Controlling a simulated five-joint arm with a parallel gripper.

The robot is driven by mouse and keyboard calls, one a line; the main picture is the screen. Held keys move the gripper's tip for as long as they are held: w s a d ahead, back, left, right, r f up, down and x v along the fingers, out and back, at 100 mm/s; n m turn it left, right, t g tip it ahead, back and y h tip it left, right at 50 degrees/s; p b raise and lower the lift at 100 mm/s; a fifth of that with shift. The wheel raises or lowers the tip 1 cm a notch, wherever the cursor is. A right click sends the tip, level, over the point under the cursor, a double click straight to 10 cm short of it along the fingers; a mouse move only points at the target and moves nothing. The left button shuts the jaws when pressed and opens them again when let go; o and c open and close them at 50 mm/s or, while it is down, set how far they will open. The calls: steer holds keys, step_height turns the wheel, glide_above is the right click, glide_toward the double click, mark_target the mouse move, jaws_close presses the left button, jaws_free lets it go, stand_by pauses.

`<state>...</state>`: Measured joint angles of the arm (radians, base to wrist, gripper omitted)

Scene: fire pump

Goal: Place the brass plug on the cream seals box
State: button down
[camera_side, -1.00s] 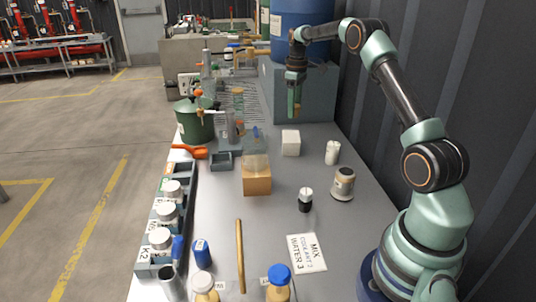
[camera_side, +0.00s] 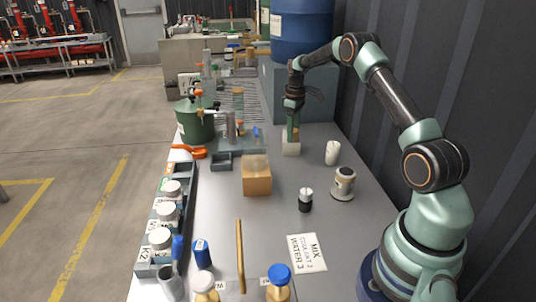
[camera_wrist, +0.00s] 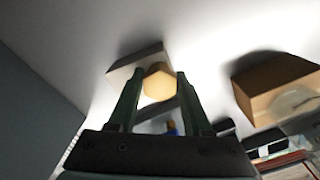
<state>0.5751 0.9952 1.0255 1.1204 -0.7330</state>
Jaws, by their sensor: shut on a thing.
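The cream seals box (camera_side: 291,150) is a small pale cube on the grey bench, toward the back right. In the wrist view the box (camera_wrist: 124,69) shows behind the fingers. My gripper (camera_side: 292,137) points down at the top of the box. In the wrist view my gripper (camera_wrist: 158,86) is shut on the brass plug (camera_wrist: 160,84), a yellowish hexagonal piece between the fingertips. The plug appears over the box. I cannot tell whether it touches the box top. In the side view the fingers mostly hide the plug.
A tan carton (camera_side: 257,181) stands in front of the box.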

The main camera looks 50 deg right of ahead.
steer(key=shift+f, duration=0.15)
steer(key=shift+c, duration=1.7)
jaws_free()
